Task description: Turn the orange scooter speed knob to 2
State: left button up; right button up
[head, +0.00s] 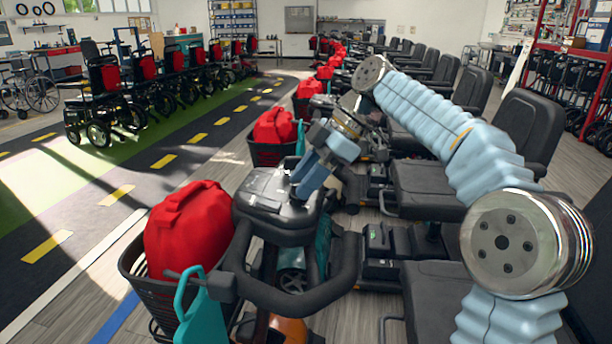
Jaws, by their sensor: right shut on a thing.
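The nearest scooter shows an orange body part (287,330) low at the bottom of the head view. Its dark control console (270,197) sits above, with a looped black handlebar (318,295) around it. My right gripper (303,188) reaches down onto the right part of the console top. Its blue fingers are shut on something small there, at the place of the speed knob. The fingers hide the knob, so its setting cannot be read. My left gripper is not in view.
A red bag (188,230) sits in the scooter's black front basket (135,265), with a teal piece (200,318) hanging beside it. More scooters with black seats (435,190) stand in a row behind. A dark lane (95,205) with yellow dashes lies open at the left.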

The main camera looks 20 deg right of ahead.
jog(key=shift+w+n+g, duration=0.15)
jog(key=shift+n+g, duration=0.95)
jog(key=shift+n, duration=0.9)
jog(key=o, duration=1)
jog(key=shift+o, duration=0.2)
